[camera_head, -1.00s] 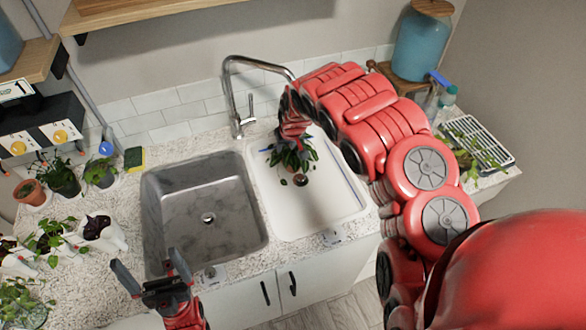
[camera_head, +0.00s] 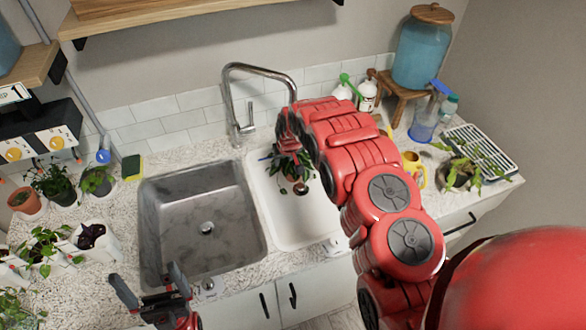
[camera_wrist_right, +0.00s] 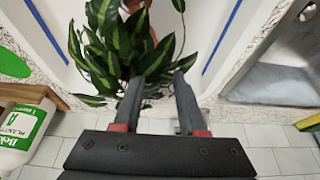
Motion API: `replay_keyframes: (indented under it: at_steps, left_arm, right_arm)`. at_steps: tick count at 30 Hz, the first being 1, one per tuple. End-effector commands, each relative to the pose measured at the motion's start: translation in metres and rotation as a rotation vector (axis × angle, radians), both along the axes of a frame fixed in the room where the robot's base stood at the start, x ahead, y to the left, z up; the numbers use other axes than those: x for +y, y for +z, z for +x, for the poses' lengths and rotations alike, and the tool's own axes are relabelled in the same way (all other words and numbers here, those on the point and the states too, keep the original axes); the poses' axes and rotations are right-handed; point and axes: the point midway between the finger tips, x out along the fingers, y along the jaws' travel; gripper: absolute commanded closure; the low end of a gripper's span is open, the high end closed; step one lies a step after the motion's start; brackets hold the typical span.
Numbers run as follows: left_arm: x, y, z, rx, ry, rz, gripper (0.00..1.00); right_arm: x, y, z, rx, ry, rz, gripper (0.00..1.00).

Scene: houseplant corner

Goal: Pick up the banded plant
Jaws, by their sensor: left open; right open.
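The banded plant (camera_head: 291,168), dark green leaves with paler central bands, stands in the white right basin (camera_head: 304,228). Its brownish pot shows only in part below the leaves. In the right wrist view the banded leaves (camera_wrist_right: 112,48) fill the upper left, close to the fingers. My right gripper (camera_wrist_right: 162,82) is open, with leaves at its left finger and no stem or pot visibly between the fingers. In the head view my right arm hides most of that gripper. My left gripper (camera_head: 148,277) is open and empty in front of the grey basin.
The grey basin (camera_head: 190,235) beside it is empty. A faucet (camera_head: 240,100) rises behind. Several potted plants crowd the left counter. A yellow mug (camera_head: 413,170), a trailing plant (camera_head: 460,172) and bottles (camera_head: 366,96) stand on the right. A white bottle (camera_wrist_right: 22,132) shows in the wrist view.

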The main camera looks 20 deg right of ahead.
Motion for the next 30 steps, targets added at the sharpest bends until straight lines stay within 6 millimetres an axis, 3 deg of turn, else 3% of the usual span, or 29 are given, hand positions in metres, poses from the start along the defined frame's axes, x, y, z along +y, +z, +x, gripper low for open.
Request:
replay_keyframes:
  at_steps: [7, 16, 30]
  left_arm:
    - [0.0, 0.018, 0.0, 0.0, 0.0, 0.0, 0.0]
    - [0.0, 0.019, 0.0, 0.0, 0.0, 0.0, 0.0]
    - [0.0, 0.019, 0.0, 0.0, 0.0, 0.0, 0.0]
  right_arm:
    - [0.003, -0.016, 0.008, -0.001, 0.001, -0.001, 0.59]
    - [0.003, -0.034, 0.014, 0.003, 0.001, 0.0, 0.59]
    - [0.002, -0.037, 0.016, 0.001, 0.001, -0.001, 0.61]
